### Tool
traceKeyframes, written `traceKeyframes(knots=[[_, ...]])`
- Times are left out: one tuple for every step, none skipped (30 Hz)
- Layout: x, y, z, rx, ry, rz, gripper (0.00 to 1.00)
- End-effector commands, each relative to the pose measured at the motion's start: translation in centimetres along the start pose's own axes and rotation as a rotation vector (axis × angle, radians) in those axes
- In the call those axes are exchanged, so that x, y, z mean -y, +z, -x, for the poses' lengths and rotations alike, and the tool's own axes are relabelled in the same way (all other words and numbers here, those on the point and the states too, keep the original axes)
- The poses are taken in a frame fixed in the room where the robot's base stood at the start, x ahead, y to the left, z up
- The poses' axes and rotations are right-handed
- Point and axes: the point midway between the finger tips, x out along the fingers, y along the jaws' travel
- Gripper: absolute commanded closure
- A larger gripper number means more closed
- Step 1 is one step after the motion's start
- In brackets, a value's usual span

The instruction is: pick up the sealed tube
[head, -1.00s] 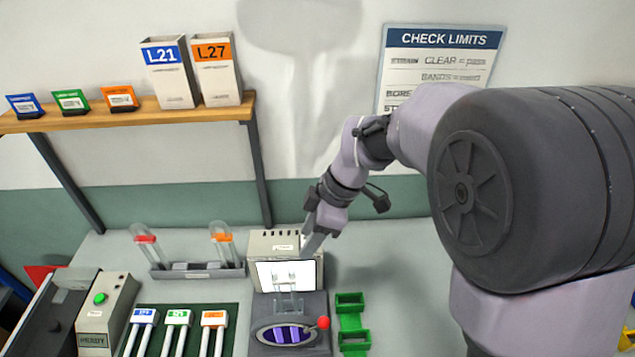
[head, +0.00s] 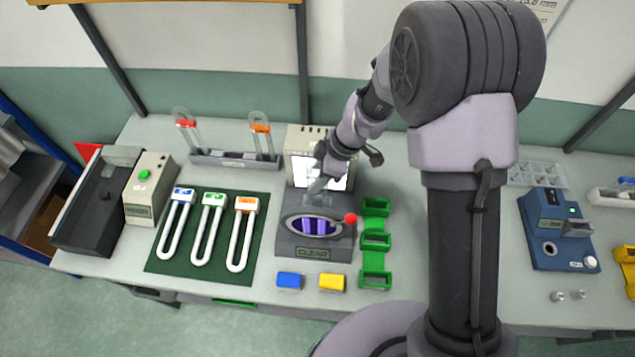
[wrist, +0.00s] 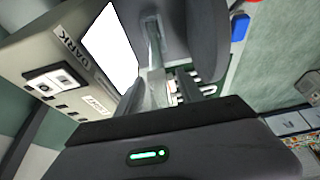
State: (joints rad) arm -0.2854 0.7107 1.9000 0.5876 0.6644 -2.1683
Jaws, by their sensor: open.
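My gripper (head: 317,188) is open, low in front of the lit white screen of the grey viewer (head: 303,140). In the wrist view my gripper (wrist: 165,92) points at a clear, upright glass piece (wrist: 153,42) beside the bright screen; it looks like the sealed tube. Whether it lies fully between the fingers I cannot tell. In the head view my gripper hides most of it. Two other clear tubes, one with a red band (head: 188,130) and one with an orange band (head: 262,135), stand in the rear rack (head: 235,161).
The viewer's dark base (head: 317,254) has a round purple window and a red knob (head: 351,219) close to my gripper. A green holder (head: 376,241) stands to the right. U-shaped tubes lie on a green mat (head: 221,255) at left. A blue device (head: 556,230) is far right.

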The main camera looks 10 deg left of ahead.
Motion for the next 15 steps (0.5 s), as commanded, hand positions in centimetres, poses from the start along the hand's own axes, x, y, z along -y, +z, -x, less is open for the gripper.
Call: traceKeyframes(knots=[[-0.02,-0.01,0.01,0.000,0.001,0.000,0.55],[-0.02,-0.01,0.03,0.000,0.001,0.000,0.55],[-0.02,-0.02,0.04,0.000,0.001,0.000,0.55],[-0.01,-0.02,0.05,0.000,0.000,0.000,0.55],[-0.01,-0.02,0.05,0.000,0.000,0.000,0.59],[-0.01,-0.02,0.06,0.000,0.000,0.000,0.67],[-0.01,-0.02,0.06,0.000,0.000,0.000,0.73],[-0.01,-0.02,0.07,0.000,0.000,0.000,0.79],[-0.01,-0.02,0.07,0.000,0.000,0.000,0.87],[-0.01,-0.02,0.07,0.000,0.000,0.000,0.93],[-0.01,-0.02,0.07,0.000,0.000,0.000,0.99],[-0.01,-0.02,0.08,0.000,0.000,0.000,1.00],[-0.01,-0.02,0.08,0.000,0.000,0.000,1.00],[-0.01,-0.02,0.08,0.000,0.000,0.000,1.00],[-0.01,-0.02,0.09,0.000,0.000,0.000,1.00]])
